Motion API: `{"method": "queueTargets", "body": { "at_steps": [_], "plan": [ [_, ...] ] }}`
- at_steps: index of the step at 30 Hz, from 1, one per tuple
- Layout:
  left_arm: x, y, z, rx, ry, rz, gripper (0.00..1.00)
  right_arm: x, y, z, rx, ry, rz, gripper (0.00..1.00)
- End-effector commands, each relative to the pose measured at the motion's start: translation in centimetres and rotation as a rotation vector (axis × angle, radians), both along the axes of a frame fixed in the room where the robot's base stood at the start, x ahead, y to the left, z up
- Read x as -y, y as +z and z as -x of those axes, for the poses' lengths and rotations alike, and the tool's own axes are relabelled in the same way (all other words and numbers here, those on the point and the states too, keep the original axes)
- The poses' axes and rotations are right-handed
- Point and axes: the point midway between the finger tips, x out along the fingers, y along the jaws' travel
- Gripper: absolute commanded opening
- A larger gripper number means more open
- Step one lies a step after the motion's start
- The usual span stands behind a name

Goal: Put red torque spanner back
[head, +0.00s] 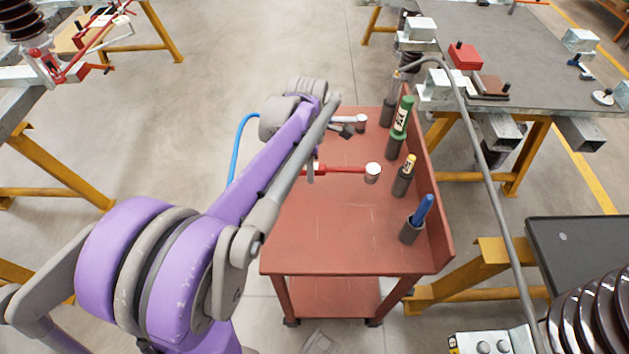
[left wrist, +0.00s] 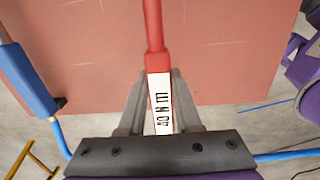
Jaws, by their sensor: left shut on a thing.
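The red torque spanner (head: 342,169) lies across the red cart in the head view, its right end at a short cylinder with a pale top (head: 372,170). Whether the spanner is on that cylinder or just above the cart top, I cannot tell. In the left wrist view the spanner (left wrist: 154,38) runs up between the fingers of my left gripper (left wrist: 158,78), which is shut on its handle at the white "40 N m" label. In the head view my purple forearm largely hides this gripper. My right gripper is not in view.
A grey-handled tool (head: 345,120) lies at the back. The cart's front is clear. A grey workbench (head: 505,50) stands right.

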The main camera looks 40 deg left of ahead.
Motion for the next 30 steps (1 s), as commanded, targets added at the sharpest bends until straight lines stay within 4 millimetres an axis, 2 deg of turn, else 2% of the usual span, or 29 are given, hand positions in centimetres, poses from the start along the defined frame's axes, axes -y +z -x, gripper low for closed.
{"method": "queueTargets", "body": {
  "at_steps": [7, 13, 24, 25, 29, 30],
  "plan": [
    [0.0, -2.0, -0.1, 0.000, -0.002, 0.000, 0.00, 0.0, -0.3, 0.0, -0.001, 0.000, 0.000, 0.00],
    [0.0, -4.7, 0.0, 0.000, -0.002, 0.000, 0.00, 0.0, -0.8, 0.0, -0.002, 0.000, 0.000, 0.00],
    [0.0, -5.1, 0.0, 0.000, -0.003, 0.000, 0.00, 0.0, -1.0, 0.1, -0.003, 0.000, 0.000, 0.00],
    [0.0, -5.1, 0.0, 0.000, -0.003, 0.000, 0.36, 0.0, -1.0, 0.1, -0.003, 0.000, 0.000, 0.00],
    [0.0, -5.1, 0.0, 0.000, -0.003, 0.000, 0.59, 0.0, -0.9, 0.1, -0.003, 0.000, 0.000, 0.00],
    [0.0, -5.0, 0.0, 0.000, -0.003, 0.000, 0.62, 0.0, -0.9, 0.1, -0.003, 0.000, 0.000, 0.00]
  ]
}}
